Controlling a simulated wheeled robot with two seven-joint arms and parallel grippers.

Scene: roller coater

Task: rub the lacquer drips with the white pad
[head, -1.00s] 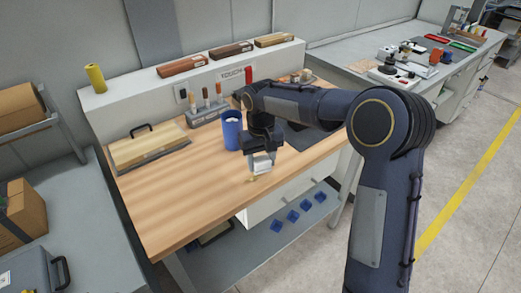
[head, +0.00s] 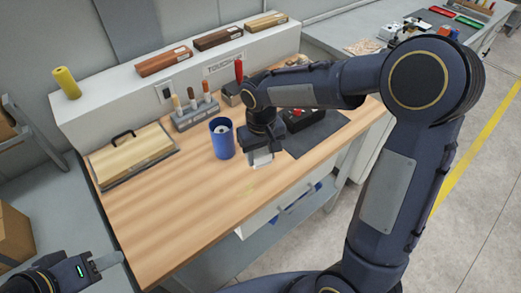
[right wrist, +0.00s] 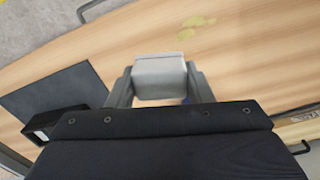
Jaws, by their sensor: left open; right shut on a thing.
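My right gripper (head: 261,156) is shut on the white pad (head: 259,160), a pale block. The pad also shows between the fingers in the right wrist view (right wrist: 158,77). It is over the wooden bench top (head: 180,215); I cannot tell whether it touches the wood. The lacquer drips (right wrist: 193,26) are small yellow-green patches on the wood, beyond the pad in the right wrist view. In the head view they show faintly (head: 253,187), in front of the pad. My left gripper (head: 98,264) is open and empty at the lower left.
A blue cup (head: 222,139) stands just left of my right gripper. A dark mat (head: 318,136) lies to the right. The front left bench top is clear.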

